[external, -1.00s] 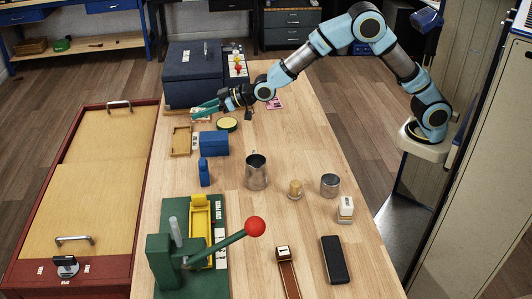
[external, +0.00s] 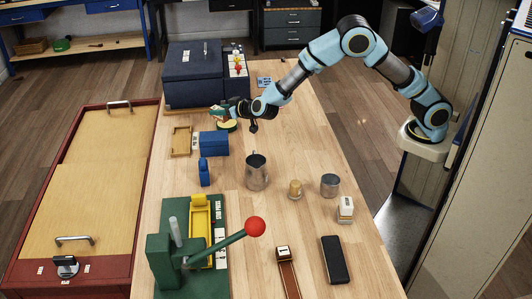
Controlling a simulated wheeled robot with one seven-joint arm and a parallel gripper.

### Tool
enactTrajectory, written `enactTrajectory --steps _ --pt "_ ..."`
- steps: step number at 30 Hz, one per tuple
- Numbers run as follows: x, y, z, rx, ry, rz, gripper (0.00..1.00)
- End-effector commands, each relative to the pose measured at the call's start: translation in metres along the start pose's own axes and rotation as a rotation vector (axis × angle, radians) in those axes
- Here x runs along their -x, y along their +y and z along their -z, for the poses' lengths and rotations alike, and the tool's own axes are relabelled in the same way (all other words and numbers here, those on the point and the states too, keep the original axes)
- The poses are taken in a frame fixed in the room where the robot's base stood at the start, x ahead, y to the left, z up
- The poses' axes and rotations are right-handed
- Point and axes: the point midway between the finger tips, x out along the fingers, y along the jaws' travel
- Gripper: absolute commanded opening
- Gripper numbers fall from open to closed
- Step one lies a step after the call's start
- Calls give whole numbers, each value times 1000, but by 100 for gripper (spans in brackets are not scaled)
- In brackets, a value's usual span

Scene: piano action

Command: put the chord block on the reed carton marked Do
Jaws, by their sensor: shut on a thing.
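My gripper (external: 217,113) is at the far left part of the wooden table, in front of the dark blue case. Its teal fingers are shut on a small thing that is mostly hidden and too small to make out. It is over or just behind a round green tin with a yellow top (external: 228,127); I cannot tell the height. I cannot tell for sure which thing is the chord block. No marking Do can be read, so I cannot pick out that reed carton.
The dark blue case (external: 190,85) stands behind my gripper. Nearer are a shallow tan tray (external: 181,141), a blue box (external: 214,145), a small blue thing (external: 204,172) and a metal pitcher (external: 256,173). A green press (external: 165,262) stands at the front.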

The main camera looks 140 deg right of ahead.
Motion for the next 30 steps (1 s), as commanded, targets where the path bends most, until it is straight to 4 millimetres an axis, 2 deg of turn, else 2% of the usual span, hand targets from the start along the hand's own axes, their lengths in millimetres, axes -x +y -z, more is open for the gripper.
enactTrajectory --steps 3,10,16,29,30 --pt "-8 0 -19 3 -2 0 0" --pt "-15 0 -36 0 -1 2 0" --pt "-25 0 -60 1 -1 1 0" --pt "-29 -1 -69 0 1 3 0" --pt "-28 -1 -68 -1 1 3 44"
